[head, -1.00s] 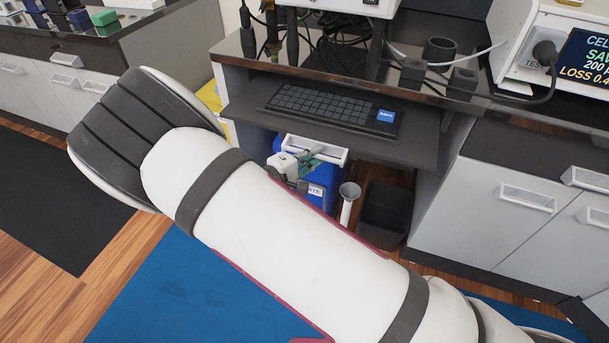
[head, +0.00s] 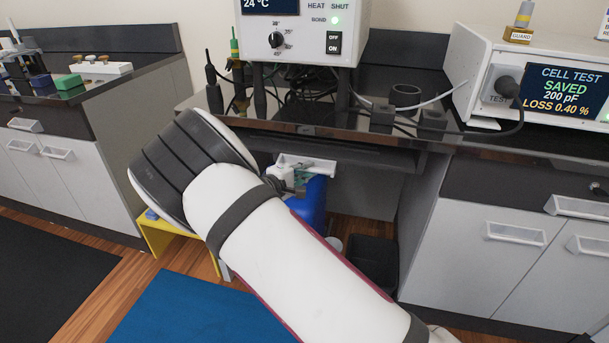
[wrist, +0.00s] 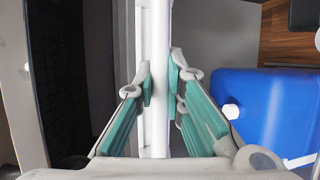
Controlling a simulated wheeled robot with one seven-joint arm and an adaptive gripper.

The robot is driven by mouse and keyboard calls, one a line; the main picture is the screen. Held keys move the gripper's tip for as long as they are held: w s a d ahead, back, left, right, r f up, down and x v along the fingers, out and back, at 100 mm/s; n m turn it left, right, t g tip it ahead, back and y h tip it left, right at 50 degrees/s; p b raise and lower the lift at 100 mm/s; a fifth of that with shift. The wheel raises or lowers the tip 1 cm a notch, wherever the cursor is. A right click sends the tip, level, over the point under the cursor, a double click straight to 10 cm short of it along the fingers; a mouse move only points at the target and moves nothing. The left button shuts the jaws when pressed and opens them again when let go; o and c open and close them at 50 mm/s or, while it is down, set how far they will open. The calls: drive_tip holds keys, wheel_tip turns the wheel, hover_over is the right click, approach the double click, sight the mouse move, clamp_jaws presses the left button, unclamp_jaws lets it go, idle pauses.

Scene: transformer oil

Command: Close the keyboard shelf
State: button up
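The keyboard shelf (head: 375,156) is a dark slab under the dark countertop in the head view. Its front edge sits close beneath the counter's edge, and the keyboard is hidden. A white bar handle (head: 320,163) is on the shelf's front. The handle runs vertically through the wrist view (wrist: 161,60). My gripper (head: 290,180) is at the handle, partly hidden behind my white arm. In the wrist view, its green-padded fingers (wrist: 161,88) lie on both sides of the bar and appear closed on it.
A blue container (head: 312,205) and a black bin (head: 373,262) stand below the shelf. A grey cabinet (head: 480,250) is on the right. A yellow stool (head: 158,240) is on the left. A blue mat (head: 190,310) covers floor in front.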

drive_tip(key=o, duration=0.4)
drive_tip(key=v, duration=1.2)
drive_tip(key=shift+r, duration=0.1)
